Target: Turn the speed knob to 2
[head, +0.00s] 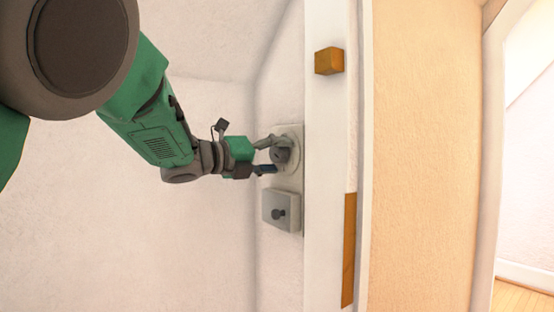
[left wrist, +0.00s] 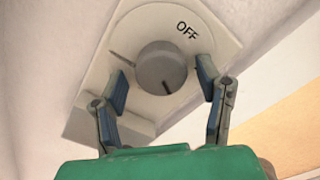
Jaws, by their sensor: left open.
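The speed knob (left wrist: 160,66) is a round grey dial on a pale square plate (left wrist: 222,38) on the wall. "OFF" is printed at the plate's upper right in the left wrist view. A dark pointer mark shows on the knob's lower edge, and a short line marks the dial at left. No number 2 is legible. My left gripper (left wrist: 163,84) is open, with one finger on each side of the knob; I cannot tell whether they touch it. In the head view the left gripper (head: 271,154) reaches the knob (head: 283,155) from the left. My right gripper is not in view.
Below the plate in the head view is a grey box with a dark toggle (head: 279,214). A white door frame (head: 325,130) with a wooden block (head: 329,61) stands close to the right. The wall to the left is bare.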

